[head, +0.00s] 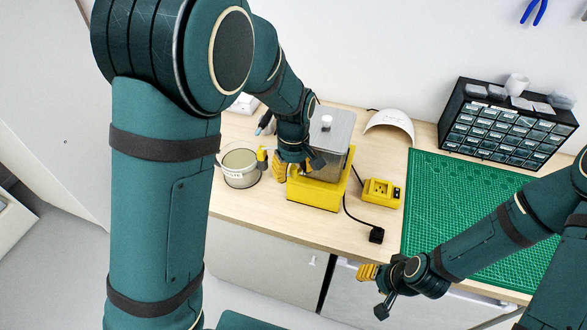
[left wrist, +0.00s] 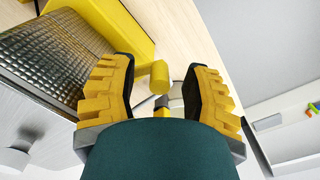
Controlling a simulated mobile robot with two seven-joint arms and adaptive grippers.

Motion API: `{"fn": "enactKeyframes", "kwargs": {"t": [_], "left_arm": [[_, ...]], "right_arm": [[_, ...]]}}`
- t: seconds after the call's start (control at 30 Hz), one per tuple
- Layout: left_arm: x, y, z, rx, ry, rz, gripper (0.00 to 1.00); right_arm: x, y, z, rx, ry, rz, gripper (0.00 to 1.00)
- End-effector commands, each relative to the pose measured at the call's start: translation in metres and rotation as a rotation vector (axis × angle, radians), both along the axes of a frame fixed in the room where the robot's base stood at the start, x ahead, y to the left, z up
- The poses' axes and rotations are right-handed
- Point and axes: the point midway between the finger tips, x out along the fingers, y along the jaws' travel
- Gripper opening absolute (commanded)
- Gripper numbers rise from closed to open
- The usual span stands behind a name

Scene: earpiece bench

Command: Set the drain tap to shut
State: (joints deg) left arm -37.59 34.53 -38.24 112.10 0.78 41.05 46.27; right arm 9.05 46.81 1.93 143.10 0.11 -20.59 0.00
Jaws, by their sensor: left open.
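The yellow drain tap (head: 262,156) sticks out from the left side of a machine with a grey tank (head: 330,132) and a yellow base (head: 313,194). A round, clear-walled container (head: 240,170) stands by the tap. My left gripper (head: 289,169) is beside the base, close to the tap. In the left wrist view my left gripper (left wrist: 158,92) is open, and the tap's yellow handle (left wrist: 160,77) shows in the gap between its fingers, with no clear contact. Part of the tap's body is hidden. My right gripper (head: 374,290) is at the bench's front edge, away from the machine.
A yellow charger-like box (head: 382,193) with a black cord and plug (head: 376,235) lies right of the machine. A green cutting mat (head: 455,215) covers the right side. A drawer cabinet (head: 505,130) and a white curved object (head: 392,122) stand behind.

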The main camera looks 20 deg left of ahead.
Motion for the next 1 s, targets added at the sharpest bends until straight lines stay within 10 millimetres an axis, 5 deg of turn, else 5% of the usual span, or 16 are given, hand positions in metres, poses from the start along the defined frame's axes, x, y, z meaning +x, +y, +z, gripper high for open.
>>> {"fn": "enactKeyframes", "kwargs": {"t": [0.1, 0.23, 0.67, 1.0], "left_arm": [[0.0, 0.0, 0.0, 0.0, 0.0, 0.0, 0.44], [0.0, 0.0, 0.0, 0.0, 0.0, 0.0, 0.0], [0.001, 0.002, 0.001, 0.0, 0.0, -0.039, 0.0], [0.005, 0.011, 0.0, -0.002, 0.001, -0.259, 0.0]], "right_arm": [[0.0, 0.0, 0.0, 0.0, 0.0, 0.0, 0.48], [0.0, 0.0, 0.0, 0.0, 0.0, 0.0, 0.48], [0.0, 0.0, 0.0, 0.0, 0.0, 0.0, 0.48], [0.0, 0.0, 0.001, 0.0, 0.0, 0.0, 0.48]]}}
